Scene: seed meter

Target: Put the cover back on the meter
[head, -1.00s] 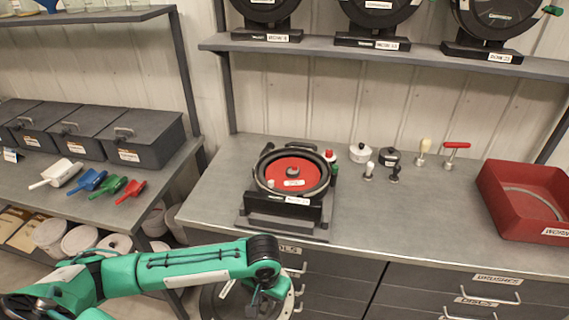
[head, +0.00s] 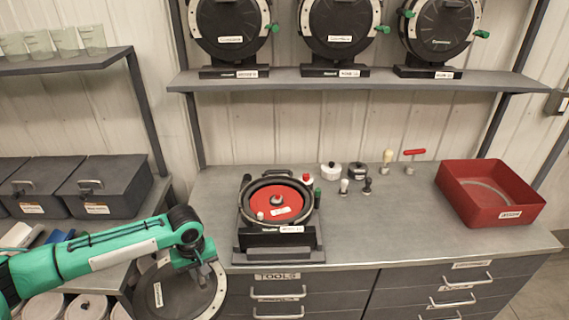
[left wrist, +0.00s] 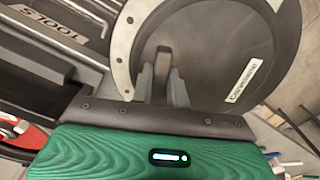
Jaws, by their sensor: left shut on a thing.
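The meter (head: 246,222) stands on the bench with a red round disc (head: 284,197) facing up inside its dark ring. The cover (head: 168,297) is a dark round plate with a pale rim and a label. It hangs tilted in front of the bench, below its front edge. My left gripper (head: 201,272) is shut on the cover's handle; in the left wrist view the fingers (left wrist: 162,88) close around the handle on the cover (left wrist: 225,45). The cover's lower part is cut off in the head view. My right gripper is not in view.
Small tools and knobs (head: 343,187) stand behind and right of the meter. A red bin (head: 455,192) is at the bench's right. Several covered meters (head: 340,30) stand on the shelf above. Drawers with handles (head: 276,296) are below the bench top. The bench's front middle is clear.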

